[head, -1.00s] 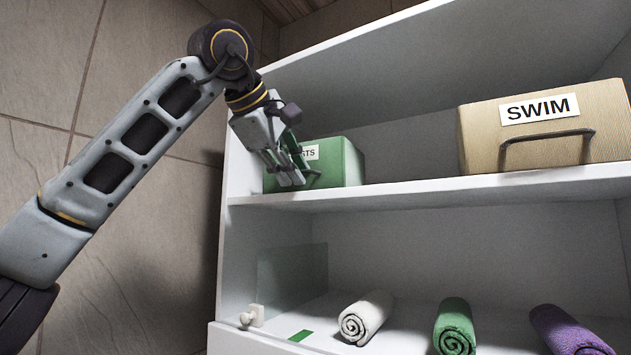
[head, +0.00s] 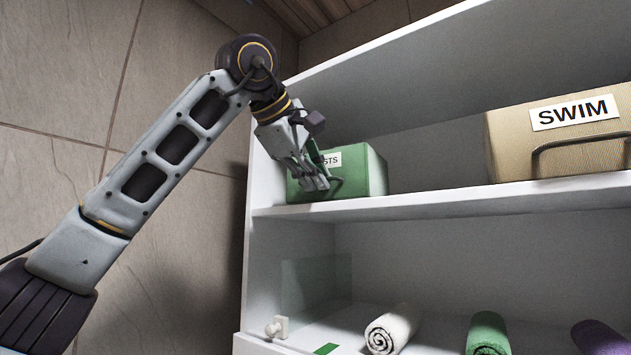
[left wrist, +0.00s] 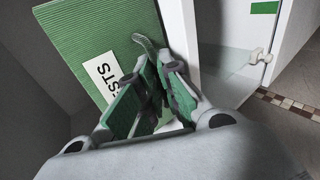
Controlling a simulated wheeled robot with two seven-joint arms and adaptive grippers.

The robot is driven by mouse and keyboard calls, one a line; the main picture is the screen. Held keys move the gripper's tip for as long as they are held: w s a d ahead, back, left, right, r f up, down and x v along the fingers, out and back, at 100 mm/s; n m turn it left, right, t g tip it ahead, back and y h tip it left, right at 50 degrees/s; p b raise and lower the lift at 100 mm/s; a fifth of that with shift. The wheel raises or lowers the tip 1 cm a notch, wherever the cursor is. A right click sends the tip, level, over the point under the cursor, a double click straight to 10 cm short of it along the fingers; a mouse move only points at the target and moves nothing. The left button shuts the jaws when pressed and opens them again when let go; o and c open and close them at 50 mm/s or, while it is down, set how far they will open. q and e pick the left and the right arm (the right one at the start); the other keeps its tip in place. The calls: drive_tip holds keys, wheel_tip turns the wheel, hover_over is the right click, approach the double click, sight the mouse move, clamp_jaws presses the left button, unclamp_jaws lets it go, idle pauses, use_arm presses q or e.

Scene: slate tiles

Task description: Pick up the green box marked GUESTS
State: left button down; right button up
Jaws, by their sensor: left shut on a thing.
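The green box (head: 363,172) stands on the upper shelf at its left end. Its white label (head: 331,160) is partly covered by my gripper; only "STS" shows. In the left wrist view the green box (left wrist: 100,40) fills the upper left, with the label (left wrist: 103,80) beside the fingers. My left gripper (head: 318,184) is at the front of the box, shut on its handle; in the left wrist view the handle's end (left wrist: 148,42) shows past the fingers (left wrist: 160,90). The box appears to rest on the shelf. My right gripper is out of view.
A tan box marked SWIM (head: 555,145) stands on the same shelf (head: 430,202) to the right. Below are rolled towels: white (head: 392,328), green (head: 487,333) and purple (head: 598,338). A small white knob (head: 277,327) and a clear panel (head: 315,283) are at the lower left.

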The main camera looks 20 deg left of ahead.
use_arm(q)
wheel_tip(320, 180, up, 9)
drive_tip(key=shift+r, duration=0.2)
idle(0.7)
idle(0.7)
